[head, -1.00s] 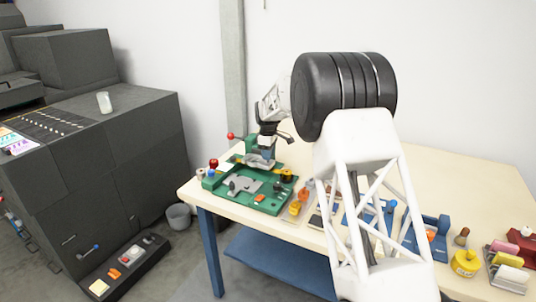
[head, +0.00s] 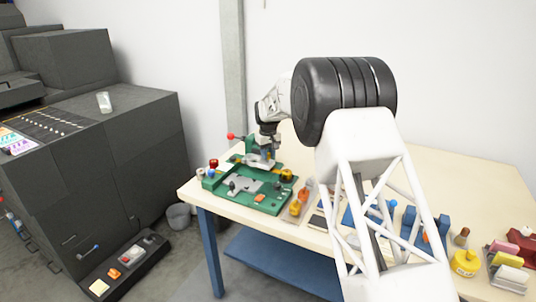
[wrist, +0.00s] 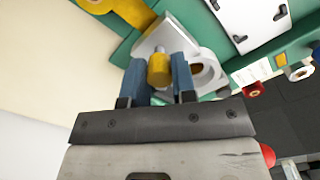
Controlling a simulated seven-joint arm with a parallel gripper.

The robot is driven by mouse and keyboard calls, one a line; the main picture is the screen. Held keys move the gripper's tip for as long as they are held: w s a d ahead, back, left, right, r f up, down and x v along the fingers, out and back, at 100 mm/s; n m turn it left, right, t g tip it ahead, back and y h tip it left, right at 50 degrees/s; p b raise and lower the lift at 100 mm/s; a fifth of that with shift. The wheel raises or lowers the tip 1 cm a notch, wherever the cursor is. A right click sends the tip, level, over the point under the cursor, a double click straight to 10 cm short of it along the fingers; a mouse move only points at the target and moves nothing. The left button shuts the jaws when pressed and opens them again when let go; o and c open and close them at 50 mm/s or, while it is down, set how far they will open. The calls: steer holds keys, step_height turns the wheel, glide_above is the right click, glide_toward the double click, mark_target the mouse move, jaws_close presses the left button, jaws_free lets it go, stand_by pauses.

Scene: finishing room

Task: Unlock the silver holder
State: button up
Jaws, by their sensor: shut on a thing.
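The silver holder (wrist: 203,72) is a light grey metal piece on the green machine (head: 216,184) at the table's left end. A yellow cylindrical knob (wrist: 159,70) stands out from the holder in the wrist view. My gripper (wrist: 159,78) has its two blue fingers on either side of this knob and is shut on it. In the head view my gripper (head: 266,158) points down over the back of the green machine. The fingers partly cover the holder, and its lock position cannot be told.
A red ball lever (head: 230,136) stands close to my gripper at the machine's back left. A yellow part (head: 286,175) sits just right of the gripper. Blue fixtures and small coloured items lie along the front of the table (head: 480,190); its back is mostly clear.

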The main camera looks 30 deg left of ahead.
steer(key=m, duration=0.4)
steer(key=shift+r+m, duration=0.1)
steer(key=shift+m, duration=0.2)
steer(key=m, duration=0.4)
steer(key=shift+m, duration=0.3)
steer(key=o, duration=0.9)
steer(key=shift+o, duration=0.2)
steer(key=shift+r, duration=0.1)
steer(key=shift+r, duration=3.75)
